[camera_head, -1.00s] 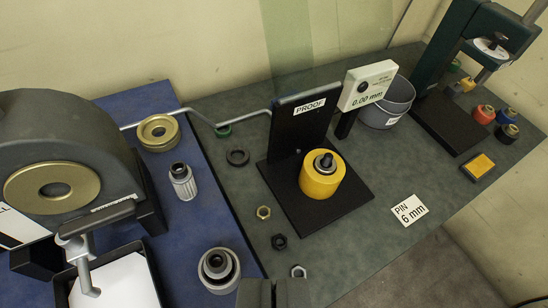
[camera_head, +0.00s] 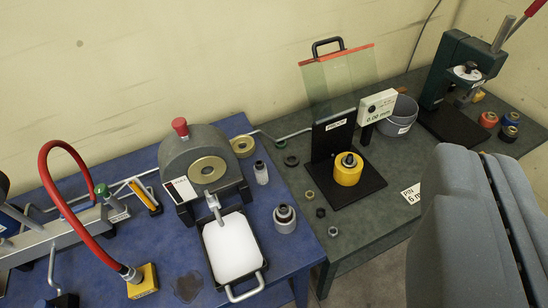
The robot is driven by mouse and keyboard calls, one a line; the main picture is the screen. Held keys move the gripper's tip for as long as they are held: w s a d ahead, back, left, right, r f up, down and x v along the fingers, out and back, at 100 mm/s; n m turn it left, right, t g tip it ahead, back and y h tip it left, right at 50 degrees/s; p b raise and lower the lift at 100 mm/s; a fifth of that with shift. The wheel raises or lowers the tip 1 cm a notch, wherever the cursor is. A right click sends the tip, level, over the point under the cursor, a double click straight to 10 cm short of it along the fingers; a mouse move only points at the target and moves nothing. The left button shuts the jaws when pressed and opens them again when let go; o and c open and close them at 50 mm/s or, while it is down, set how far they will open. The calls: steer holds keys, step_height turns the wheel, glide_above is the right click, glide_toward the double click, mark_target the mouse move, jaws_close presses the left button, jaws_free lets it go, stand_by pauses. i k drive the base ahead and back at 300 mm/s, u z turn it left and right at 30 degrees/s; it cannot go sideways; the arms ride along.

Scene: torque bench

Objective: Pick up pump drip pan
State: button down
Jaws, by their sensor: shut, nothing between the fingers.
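The pump drip pan (camera_head: 233,250) is a dark-rimmed tray with a white inside and a metal handle at its front. It lies on the blue bench top, in front of the grey pump (camera_head: 205,160), whose spout hangs over the pan's back edge. My gripper (camera_head: 487,168) shows large and grey at the lower right, close to the camera. It is shut and empty, well to the right of the pan and apart from it. It hides part of the green bench and the PIN card.
On the blue bench (camera_head: 95,255), a red hose (camera_head: 50,185) arches at the left, ending at a yellow block (camera_head: 143,281). The green bench holds a black stand with a yellow cylinder (camera_head: 347,170) and a grey bucket (camera_head: 398,116).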

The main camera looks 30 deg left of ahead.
mark_target(234, 255)
steer(key=u, duration=0.05)
steer(key=k, duration=1.5)
steer(key=u, duration=0.5)
steer(key=i, duration=1)
